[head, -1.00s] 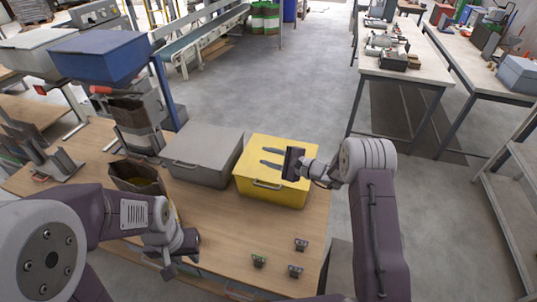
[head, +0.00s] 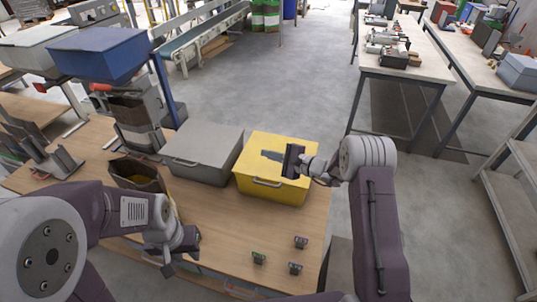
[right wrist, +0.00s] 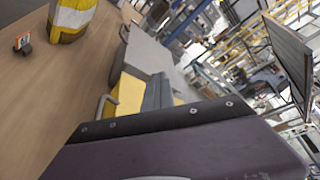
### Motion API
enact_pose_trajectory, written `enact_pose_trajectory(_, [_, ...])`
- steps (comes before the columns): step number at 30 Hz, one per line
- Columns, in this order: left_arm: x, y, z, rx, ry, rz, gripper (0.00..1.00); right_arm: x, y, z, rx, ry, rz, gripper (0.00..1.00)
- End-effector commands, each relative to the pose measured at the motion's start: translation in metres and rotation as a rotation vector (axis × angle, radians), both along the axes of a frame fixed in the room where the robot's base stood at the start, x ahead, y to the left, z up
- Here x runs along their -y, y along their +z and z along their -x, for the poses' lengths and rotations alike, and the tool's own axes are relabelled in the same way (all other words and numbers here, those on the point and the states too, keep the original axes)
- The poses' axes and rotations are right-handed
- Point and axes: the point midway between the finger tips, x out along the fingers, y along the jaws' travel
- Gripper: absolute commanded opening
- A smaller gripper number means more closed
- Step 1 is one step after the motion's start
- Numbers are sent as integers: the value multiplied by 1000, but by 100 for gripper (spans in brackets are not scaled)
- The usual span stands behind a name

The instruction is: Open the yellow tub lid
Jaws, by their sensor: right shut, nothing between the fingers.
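The yellow tub (head: 270,187) stands on the wooden table at its right part, with its lid (head: 268,143) down and a handle (head: 267,182) on its front side. My right gripper (head: 272,155) is over the lid, fingers together and pointing left, with nothing held. Whether the fingers touch the lid cannot be told. In the right wrist view the tub's yellow side and handle (right wrist: 106,106) show partly behind the gripper (right wrist: 158,92).
A grey lidded tub (head: 203,154) stands close to the left of the yellow one. Several small tagged items (head: 295,267) lie at the front right. The table's front middle is clear.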

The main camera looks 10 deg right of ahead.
Motion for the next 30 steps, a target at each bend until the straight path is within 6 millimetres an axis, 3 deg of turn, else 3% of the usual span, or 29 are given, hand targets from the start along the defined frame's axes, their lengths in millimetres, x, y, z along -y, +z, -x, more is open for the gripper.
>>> enact_pose_trajectory(24, [0,0,0,0,0,0,30,0,0,0,0,0,0,0])
enact_pose_trajectory(28, [0,0,0,0,0,0,30,0,0,0,0,0,0,33])
enact_pose_trajectory(30, [0,0,0,0,0,0,30,0,0,0,0,0,0,33])
